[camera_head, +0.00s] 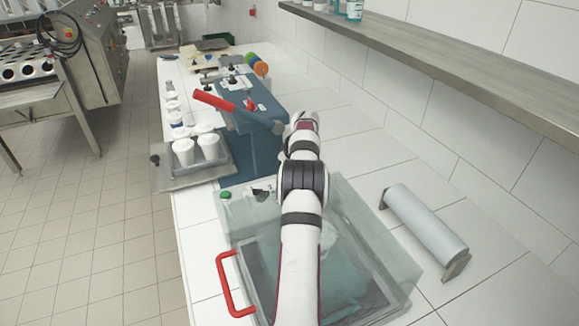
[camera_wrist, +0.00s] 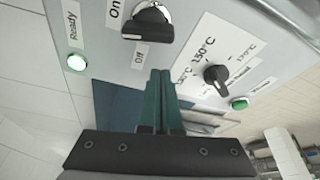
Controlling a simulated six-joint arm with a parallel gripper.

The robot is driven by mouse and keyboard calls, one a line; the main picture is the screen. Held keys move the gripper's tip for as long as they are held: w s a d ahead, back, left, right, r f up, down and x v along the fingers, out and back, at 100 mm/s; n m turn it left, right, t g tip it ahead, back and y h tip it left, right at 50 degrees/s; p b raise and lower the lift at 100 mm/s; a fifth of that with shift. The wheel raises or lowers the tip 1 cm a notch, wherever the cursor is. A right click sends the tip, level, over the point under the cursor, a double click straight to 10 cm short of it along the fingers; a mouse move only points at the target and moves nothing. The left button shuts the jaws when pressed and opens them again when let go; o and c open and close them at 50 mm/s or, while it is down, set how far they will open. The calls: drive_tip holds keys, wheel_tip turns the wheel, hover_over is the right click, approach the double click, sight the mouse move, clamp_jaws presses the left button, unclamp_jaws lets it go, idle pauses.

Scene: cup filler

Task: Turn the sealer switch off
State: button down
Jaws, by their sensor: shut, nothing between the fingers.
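The sealer is the blue machine (camera_head: 262,152) with a red lever in the head view; its control panel faces away there. In the wrist view the grey panel (camera_wrist: 185,55) fills the upper part. The black sealer switch (camera_wrist: 148,22) sits at the top, with an "On" label (camera_wrist: 115,10) at its upper left and an "Off" label (camera_wrist: 139,55) below. I cannot tell surely which label it points to. My gripper (camera_wrist: 161,74) is shut and empty, its teal fingertips just below the switch in the picture; contact is not clear. My arm hides the fingers in the head view.
A temperature dial (camera_wrist: 215,77) and a green light (camera_wrist: 239,103) are right of my fingers. The "Ready" light (camera_wrist: 77,62) glows at left. White cups (camera_head: 183,150) stand left of the sealer. A clear-covered box (camera_head: 380,255) lies under my arm; a wall shelf (camera_head: 450,70) is at right.

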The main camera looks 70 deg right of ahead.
drive_tip(key=shift+s+a+r, duration=0.15)
drive_tip(key=shift+s+a, duration=0.3)
drive_tip(key=shift+s, duration=0.35)
drive_tip(key=shift+s+a+r, duration=0.1)
drive_tip(key=shift+s+a, duration=0.3)
drive_tip(key=shift+s, duration=0.4)
drive_tip(key=shift+s+a+n+y, duration=0.1)
drive_tip(key=shift+n+y, duration=0.1)
drive_tip(key=shift+n, duration=0.6)
drive_tip(key=shift+s+a+n+y, duration=0.1)
drive_tip(key=shift+n+y, duration=0.1)
drive_tip(key=shift+n, duration=0.6)
drive_tip(key=shift+a+n, duration=0.1)
drive_tip(key=shift+n, duration=0.4)
drive_tip(key=shift+n+y, duration=0.3)
drive_tip(key=shift+n, duration=0.1)
drive_tip(key=shift+s+a+n+y, duration=0.2)
drive_tip(key=shift+n+y, duration=0.15)
drive_tip(key=shift+n, duration=0.7)
drive_tip(key=shift+s+a+n+y, duration=0.1)
drive_tip(key=shift+s+n+y, duration=0.2)
drive_tip(key=shift+n, duration=0.75)
idle(0.5)
drive_tip(key=shift+w+d, duration=0.1)
drive_tip(key=shift+w, duration=0.05)
drive_tip(key=shift+w+d, duration=0.2)
drive_tip(key=shift+d, duration=0.45)
drive_tip(key=shift+a, duration=0.1)
